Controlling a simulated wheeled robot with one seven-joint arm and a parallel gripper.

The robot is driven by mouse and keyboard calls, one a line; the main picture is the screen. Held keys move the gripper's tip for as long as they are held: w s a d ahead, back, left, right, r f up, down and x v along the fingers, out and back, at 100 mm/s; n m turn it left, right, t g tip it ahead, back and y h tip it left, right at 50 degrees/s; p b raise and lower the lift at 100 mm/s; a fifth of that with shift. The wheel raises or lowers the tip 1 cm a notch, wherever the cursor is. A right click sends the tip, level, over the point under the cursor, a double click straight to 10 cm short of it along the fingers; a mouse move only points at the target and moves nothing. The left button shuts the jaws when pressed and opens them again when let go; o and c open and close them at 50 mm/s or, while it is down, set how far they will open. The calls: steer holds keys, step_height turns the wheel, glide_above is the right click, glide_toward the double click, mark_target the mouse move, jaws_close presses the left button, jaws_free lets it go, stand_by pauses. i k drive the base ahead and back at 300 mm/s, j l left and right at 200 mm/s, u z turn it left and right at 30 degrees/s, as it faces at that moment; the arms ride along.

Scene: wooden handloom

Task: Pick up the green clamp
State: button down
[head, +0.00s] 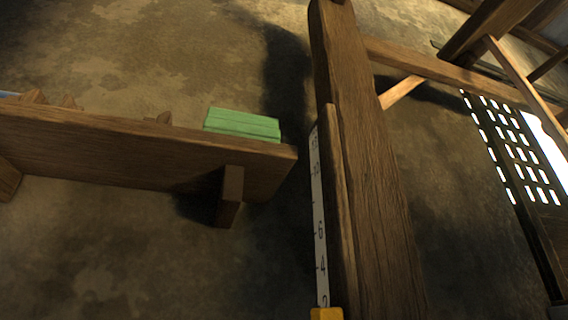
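A green block-like object (242,124), which I take to be the green clamp, shows in the head view left of the middle. It is at the right end of a wooden bench-like plank (130,150), at its far edge. Its lower part is hidden behind the plank's near side, so I cannot tell how it rests. It has a ridge line along its side. My gripper is not in the view.
A thick wooden post (365,170) of the loom stands right of the plank, with a numbered measuring strip (319,215) along it. A slotted dark panel (512,165) and crossing beams are at the right. Bare floor (110,265) lies in front of the plank.

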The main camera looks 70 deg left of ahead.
mark_target(230, 122)
steer(key=i+u, duration=0.1)
steer(key=u, duration=1.15)
